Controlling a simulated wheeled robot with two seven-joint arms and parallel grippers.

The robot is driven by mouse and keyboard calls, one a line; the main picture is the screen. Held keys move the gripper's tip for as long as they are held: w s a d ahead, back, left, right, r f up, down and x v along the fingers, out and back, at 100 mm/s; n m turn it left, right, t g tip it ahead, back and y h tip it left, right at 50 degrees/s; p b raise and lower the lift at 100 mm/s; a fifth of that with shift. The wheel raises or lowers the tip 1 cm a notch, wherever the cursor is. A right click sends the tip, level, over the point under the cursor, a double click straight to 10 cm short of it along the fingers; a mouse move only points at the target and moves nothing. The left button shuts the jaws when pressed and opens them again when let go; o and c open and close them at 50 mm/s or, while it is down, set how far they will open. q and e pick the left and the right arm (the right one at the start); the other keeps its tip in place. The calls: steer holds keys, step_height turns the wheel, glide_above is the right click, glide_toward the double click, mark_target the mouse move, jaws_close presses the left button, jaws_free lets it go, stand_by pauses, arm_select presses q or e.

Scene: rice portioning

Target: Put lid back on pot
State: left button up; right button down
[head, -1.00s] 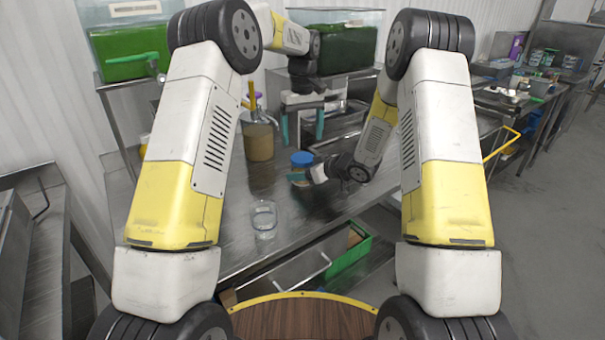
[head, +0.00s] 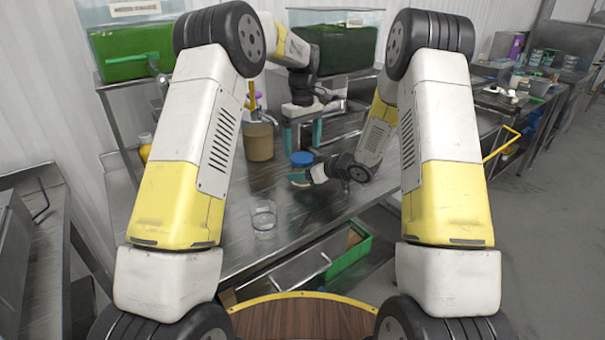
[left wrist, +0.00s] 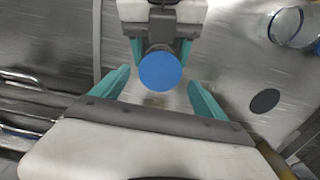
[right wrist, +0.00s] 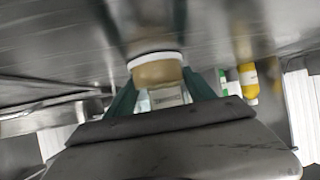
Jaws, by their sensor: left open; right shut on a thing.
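A small pot with a round blue lid (head: 302,158) is low over the table in the head view. The lid also shows in the left wrist view (left wrist: 160,72); how firmly it sits cannot be told. My right gripper (head: 298,178) is shut on the pot from the right. My left gripper (head: 302,138) is open and points down just above the lid. Its fingers are spread on either side of the lid, apart from it. The right wrist view shows a tan round body (right wrist: 157,70) with a white rim between the fingers; whether this is the held pot is unclear.
A larger tan tub (head: 259,142) stands behind and left of the grippers. A clear glass jar (head: 264,218) stands nearer the front edge. A green-filled tank (head: 335,48) is at the back. A yellow bottle (right wrist: 248,80) shows at right. The table between jar and tub is clear.

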mark_target(302, 157)
arm_select(q)
steer(key=shift+f, duration=1.6)
steer(key=c, duration=1.5)
steer(key=m, duration=0.6)
steer(key=shift+m, duration=0.4)
steer(key=shift+c, duration=0.2)
steer(key=o, duration=1.6)
